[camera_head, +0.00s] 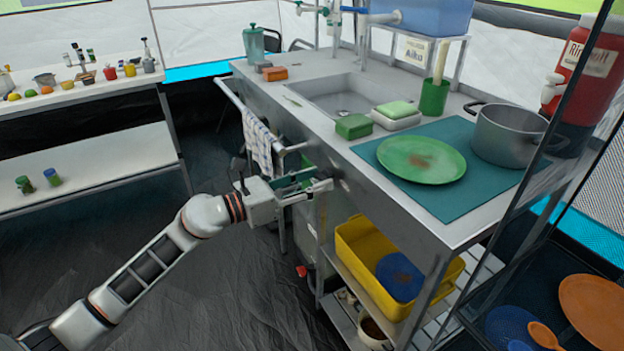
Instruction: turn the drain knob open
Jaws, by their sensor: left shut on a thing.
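My left gripper (322,185) reaches in from the left, with its fingertips at the front side of the metal sink counter (440,222), below the counter's top edge. It is shut on the drain knob. The knob is mostly hidden by the fingers, and I cannot tell how far it is turned. The sink basin (345,97) is set into the counter top above and behind the gripper. My right gripper is not in view.
A towel (258,143) hangs on the rail left of the gripper. Below stands a yellow tub (352,247) on the lower shelf. On the counter are a green plate (421,159) and a metal pot (508,135). The floor at lower left is clear.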

